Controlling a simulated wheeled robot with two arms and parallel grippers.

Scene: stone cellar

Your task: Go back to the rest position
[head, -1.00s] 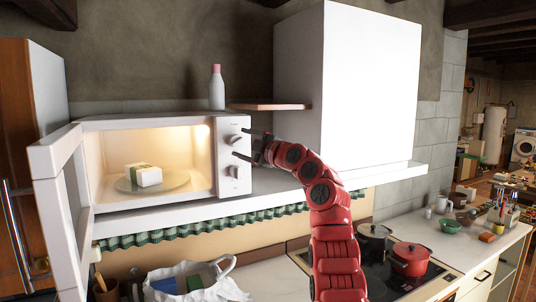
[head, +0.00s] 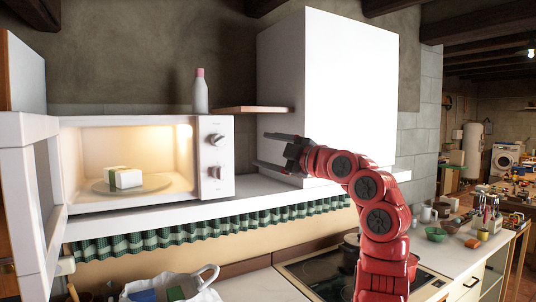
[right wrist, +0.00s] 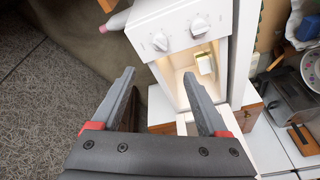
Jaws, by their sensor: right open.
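My right gripper (head: 272,151) is open and empty. In the head view it stands to the right of the microwave, in front of the white hood, apart from both. In the right wrist view its two fingers (right wrist: 163,103) are spread with nothing between them. The white microwave (head: 216,189) is open and lit inside, with its door (head: 28,131) swung out at the left. A small white block with a dark green band (head: 125,177) lies on the plate (head: 158,184) inside. The block also shows in the right wrist view (right wrist: 206,64). My left gripper is not in view.
The microwave stands on a white shelf (head: 250,193) with a green checked curtain below. A white bottle (head: 200,95) stands behind it. The white hood (head: 345,90) fills the right. Below are a white bag (head: 175,287), a hob (head: 318,273) and a cluttered counter (head: 470,262).

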